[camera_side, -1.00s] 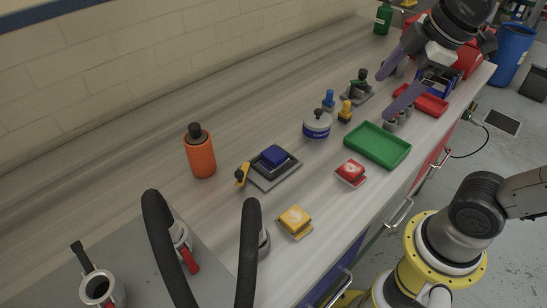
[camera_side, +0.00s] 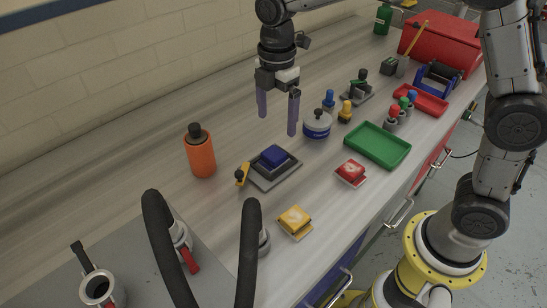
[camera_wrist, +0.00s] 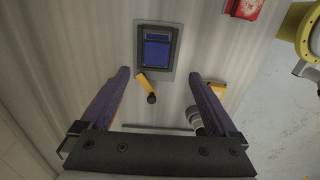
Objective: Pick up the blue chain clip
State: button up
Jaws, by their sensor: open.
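The blue chain clip (camera_side: 274,155) appears to be the blue block in a dark holder on a grey plate (camera_side: 284,177), mid-bench in the side view. In the wrist view the blue block (camera_wrist: 157,52) sits in its dark frame beyond the fingertips, near the top middle. My gripper (camera_side: 277,124) is open and empty, pointing down above the bench, higher than the block and apart from it. Its two purple fingers also show in the wrist view (camera_wrist: 160,75). A yellow lever (camera_side: 243,174) with a black knob stands at the plate's left edge.
An orange bottle (camera_side: 201,157) stands left of the plate. A white-and-blue round pot (camera_side: 317,125) stands to the right. A red clip (camera_side: 351,172), a yellow clip (camera_side: 295,221) and a green tray (camera_side: 377,144) lie nearer the front edge. Black curved handles (camera_side: 160,235) rise at the front left.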

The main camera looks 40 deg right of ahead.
send_over(273, 153)
jog(key=f, duration=0.5)
jog(key=shift+s+d+f, duration=0.15)
jog(key=shift+s, duration=0.2)
jog(key=shift+w+f, duration=0.2)
jog(key=shift+f, duration=1.2)
jog(key=shift+w+f, duration=0.15)
jog(key=shift+f, duration=1.2)
grip_shut()
